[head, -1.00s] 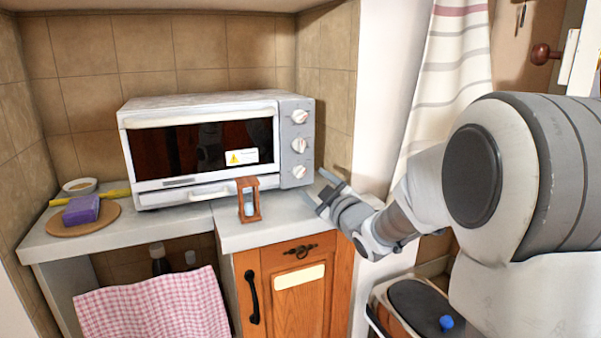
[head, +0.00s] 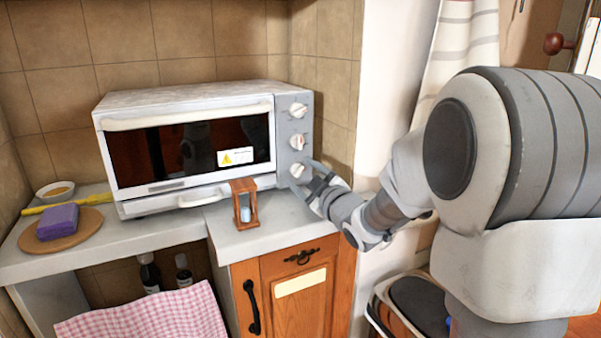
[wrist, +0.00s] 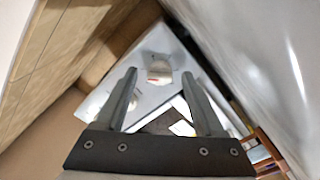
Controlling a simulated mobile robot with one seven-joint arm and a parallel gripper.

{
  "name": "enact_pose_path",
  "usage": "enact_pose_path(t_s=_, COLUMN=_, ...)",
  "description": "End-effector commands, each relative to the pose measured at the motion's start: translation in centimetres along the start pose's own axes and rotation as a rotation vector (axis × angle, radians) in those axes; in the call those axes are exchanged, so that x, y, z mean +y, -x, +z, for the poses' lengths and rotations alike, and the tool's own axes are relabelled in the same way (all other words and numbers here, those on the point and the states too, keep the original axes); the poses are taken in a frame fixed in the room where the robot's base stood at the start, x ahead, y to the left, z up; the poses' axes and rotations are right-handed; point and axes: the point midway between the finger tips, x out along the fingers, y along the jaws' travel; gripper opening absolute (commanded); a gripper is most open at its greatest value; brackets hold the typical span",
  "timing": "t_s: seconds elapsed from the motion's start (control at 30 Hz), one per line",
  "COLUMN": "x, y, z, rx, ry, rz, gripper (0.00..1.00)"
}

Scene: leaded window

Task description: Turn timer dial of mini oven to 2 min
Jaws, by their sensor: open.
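The white mini oven (head: 160,102) stands on the counter with its door shut. Its grey right panel carries three pale dials: top dial (head: 298,110), middle dial (head: 297,141) and bottom dial (head: 297,170). Their markings are too small to read, so I cannot tell any setting. My gripper (head: 303,176) is open at the bottom dial, its fingertips close around or in front of it; contact is not clear. In the wrist view my gripper (wrist: 160,74) has its fingers apart, with a pale rounded shape, possibly a dial, between and beyond the tips.
A wooden hourglass (head: 244,203) stands on the counter (head: 280,208) just left of my gripper, before the oven. A purple sponge (head: 58,221) lies on a round board (head: 87,226) at left, near a small bowl (head: 55,190). A tiled wall is close behind.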

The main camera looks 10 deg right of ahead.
Motion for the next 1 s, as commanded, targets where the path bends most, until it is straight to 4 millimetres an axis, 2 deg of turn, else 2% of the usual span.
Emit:
enact_pose_path(t_s=0.37, x=0.00, y=0.05, z=0.04, rx=0.000, ry=0.000, rz=0.000, gripper=0.70)
enact_pose_path(t_s=0.77, x=0.00, y=0.05, z=0.02, rx=0.000, ry=0.000, rz=0.000, gripper=0.00)
enact_pose_path(t_s=1.0, x=0.00, y=0.04, z=0.02, rx=0.000, ry=-0.037, rz=0.000, gripper=0.00)
